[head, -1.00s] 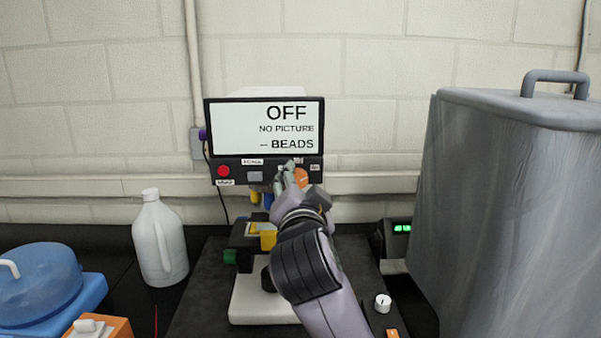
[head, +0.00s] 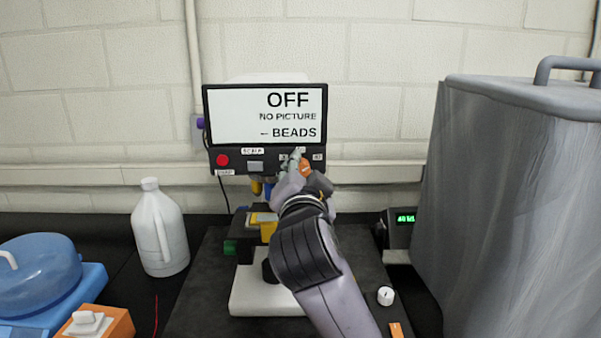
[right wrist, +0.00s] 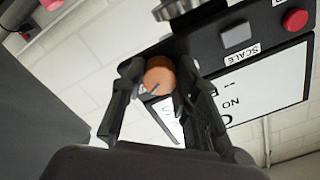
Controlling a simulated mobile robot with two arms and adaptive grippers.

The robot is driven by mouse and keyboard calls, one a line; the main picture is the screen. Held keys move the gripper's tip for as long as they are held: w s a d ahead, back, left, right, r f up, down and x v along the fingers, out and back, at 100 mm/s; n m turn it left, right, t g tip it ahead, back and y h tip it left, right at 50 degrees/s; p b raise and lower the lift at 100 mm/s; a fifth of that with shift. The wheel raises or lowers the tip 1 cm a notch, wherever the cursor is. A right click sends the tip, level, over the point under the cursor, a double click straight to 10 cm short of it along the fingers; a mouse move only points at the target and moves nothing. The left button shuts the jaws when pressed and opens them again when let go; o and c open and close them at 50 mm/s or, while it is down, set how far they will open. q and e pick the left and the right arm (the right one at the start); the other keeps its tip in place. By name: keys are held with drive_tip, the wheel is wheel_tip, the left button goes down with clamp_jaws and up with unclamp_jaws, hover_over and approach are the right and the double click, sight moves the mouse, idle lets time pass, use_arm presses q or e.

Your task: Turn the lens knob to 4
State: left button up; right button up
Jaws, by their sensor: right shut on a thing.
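The orange knob (head: 306,168), which I take to be the lens knob, is on the dark panel under the screen (head: 236,120). The screen reads "OFF, NO PICTURE – BEADS". My right gripper (head: 297,163) reaches up to this panel. In the right wrist view, the orange knob (right wrist: 159,76) sits between the fingers of my right gripper (right wrist: 160,88), which are shut on it. A dark pointer line shows on the knob's face. The small labels around the knob are partly hidden and too blurred to read surely. My left gripper is not in view.
A red button (head: 222,160) and a grey switch (head: 255,166) are left of the knob. A microscope base (head: 250,295) stands below. A large grey covered box (head: 500,200) bounds the right. A white jug (head: 160,235) stands left.

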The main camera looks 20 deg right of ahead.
clamp_jaws()
drive_tip(key=shift+n+p, duration=0.3)
drive_tip(key=shift+n, duration=0.1)
drive_tip(key=n+p, duration=0.2)
drive_tip(key=n, duration=0.2)
drive_tip(key=shift+n+p, duration=0.4)
drive_tip(key=n+p, duration=0.2)
drive_tip(key=n, duration=0.1)
drive_tip(key=shift+n+p, duration=0.3)
drive_tip(key=n+p, duration=0.3)
drive_tip(key=n, duration=0.1)
drive_tip(key=shift+n+p, duration=0.3)
drive_tip(key=shift+p, duration=0.05)
drive_tip(key=shift+f+n+p, duration=0.2)
drive_tip(key=shift+n+p, duration=2.6)
drive_tip(key=shift+n, duration=2.2)
